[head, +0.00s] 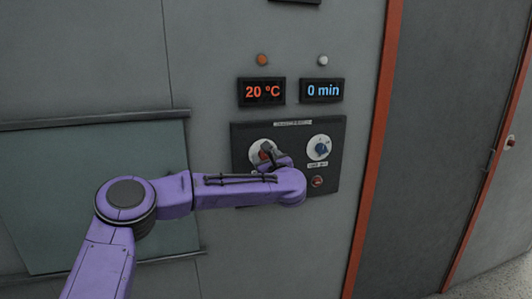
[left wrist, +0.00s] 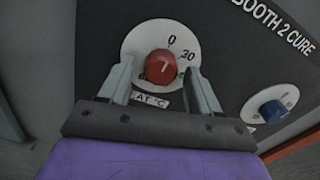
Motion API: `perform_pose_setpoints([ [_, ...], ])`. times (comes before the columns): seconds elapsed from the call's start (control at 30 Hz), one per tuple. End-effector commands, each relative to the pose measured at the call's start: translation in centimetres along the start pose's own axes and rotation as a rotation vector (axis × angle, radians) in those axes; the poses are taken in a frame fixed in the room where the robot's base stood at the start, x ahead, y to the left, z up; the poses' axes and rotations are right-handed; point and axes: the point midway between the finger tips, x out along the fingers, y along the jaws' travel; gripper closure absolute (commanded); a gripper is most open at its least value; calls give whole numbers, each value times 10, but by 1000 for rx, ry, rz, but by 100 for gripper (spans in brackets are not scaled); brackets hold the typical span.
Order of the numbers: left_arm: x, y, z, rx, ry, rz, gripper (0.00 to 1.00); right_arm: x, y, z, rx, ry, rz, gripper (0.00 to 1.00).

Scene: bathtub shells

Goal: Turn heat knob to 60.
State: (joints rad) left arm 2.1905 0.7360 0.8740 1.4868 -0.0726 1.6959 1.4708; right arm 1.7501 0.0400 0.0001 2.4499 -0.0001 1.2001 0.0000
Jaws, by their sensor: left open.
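The red heat knob (left wrist: 161,67) sits on a round white dial (left wrist: 143,43) with the marks 0 and 30 showing; its lower marks are partly hidden. A small white mark on the knob points roughly upward. The knob also shows in the head view (head: 265,151), partly covered. The heat display (head: 262,92) reads 20 °C in orange. My left gripper (left wrist: 160,66) is open, with one finger on either side of the knob and gaps showing between. In the head view it is small and dark (head: 272,153) at the dial. My right gripper is out of view.
A blue knob (head: 319,148) on a white dial is to the right on the same dark panel (head: 335,128). A small red button (head: 317,181) lies below it. The second display (head: 322,90) reads 0 min. An orange door frame (head: 384,110) stands further right.

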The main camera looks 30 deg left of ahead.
Motion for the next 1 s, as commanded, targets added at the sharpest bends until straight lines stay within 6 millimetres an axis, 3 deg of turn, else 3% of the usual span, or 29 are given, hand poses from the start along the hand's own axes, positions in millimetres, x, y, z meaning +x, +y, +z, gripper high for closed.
perform_pose_setpoints([
  [0.3, 4, 0, -1, 1, 0, -1, 40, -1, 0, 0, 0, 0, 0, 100],
  [0.47, 4, 0, -1, 1, 0, 0, 93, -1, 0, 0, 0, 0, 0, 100],
  [0.77, 4, 1, -2, 23, -1, 0, 93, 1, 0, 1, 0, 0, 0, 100],
  [1.0, 4, 1, -3, 138, -2, -2, 93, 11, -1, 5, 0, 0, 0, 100],
])
